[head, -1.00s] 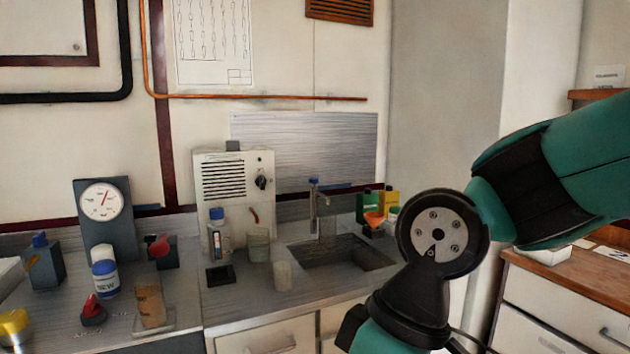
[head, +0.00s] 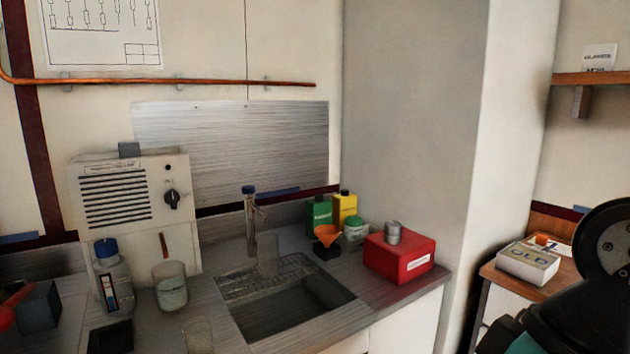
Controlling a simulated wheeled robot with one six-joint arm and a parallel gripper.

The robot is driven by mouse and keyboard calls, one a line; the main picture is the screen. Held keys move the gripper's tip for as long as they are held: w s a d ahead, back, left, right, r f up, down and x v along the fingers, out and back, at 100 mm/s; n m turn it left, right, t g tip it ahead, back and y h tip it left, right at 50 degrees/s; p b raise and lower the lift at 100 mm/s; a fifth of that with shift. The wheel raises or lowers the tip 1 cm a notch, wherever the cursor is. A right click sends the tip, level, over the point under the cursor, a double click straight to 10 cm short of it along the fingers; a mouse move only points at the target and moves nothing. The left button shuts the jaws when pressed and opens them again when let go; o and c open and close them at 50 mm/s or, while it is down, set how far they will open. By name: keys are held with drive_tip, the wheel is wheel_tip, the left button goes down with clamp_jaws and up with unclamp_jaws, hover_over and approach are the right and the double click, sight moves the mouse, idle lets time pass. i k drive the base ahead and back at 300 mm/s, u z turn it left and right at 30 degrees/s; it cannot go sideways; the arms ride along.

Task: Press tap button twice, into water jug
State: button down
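The tap (head: 252,226) stands behind the sink in the head view, upright, with a blue button (head: 249,190) on its top. A clear greyish vessel, probably the water jug (head: 268,257), stands upright just under or beside the spout, on the drain grid. I cannot tell whether it holds water. My gripper is out of the picture; only dark and green links of my arm show at the right edge, well apart from the tap.
The sink basin (head: 290,305) is open in front of the tap. A glass beaker (head: 170,287) and a blue-capped bottle (head: 112,276) stand left. Right of the tap are an orange funnel (head: 327,235), green bottle (head: 319,215), yellow bottle (head: 344,208) and red box (head: 399,257).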

sight(248, 190)
drive_tip(key=z, duration=0.35)
drive_tip(key=i, duration=0.8)
drive_tip(key=u, duration=0.65)
drive_tip(key=i, duration=0.75)
drive_tip(key=u, duration=0.8)
